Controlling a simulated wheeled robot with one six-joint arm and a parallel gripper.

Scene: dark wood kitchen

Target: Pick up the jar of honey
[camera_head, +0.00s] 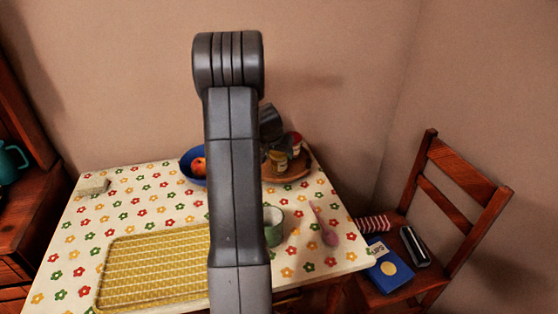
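Two small jars stand close together on a round wooden board (299,172) at the back of the table. One is a yellowish jar (278,162), partly hidden behind my arm. The other is a jar with a red lid (294,144), just right of and behind it. No label can be read, so I cannot tell which holds honey. The dark end of my arm with my gripper (270,123) shows just right of the upright arm link, above the jars. Its fingers cannot be made out, nor whether they touch a jar.
On the flowered table (150,190) are a blue bowl with fruit (188,161), a yellow woven mat (150,270), a green mug (273,228), a pink spoon (325,228) and a pale block (92,186). A wooden chair (465,170) holding a blue book (388,267) stands right.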

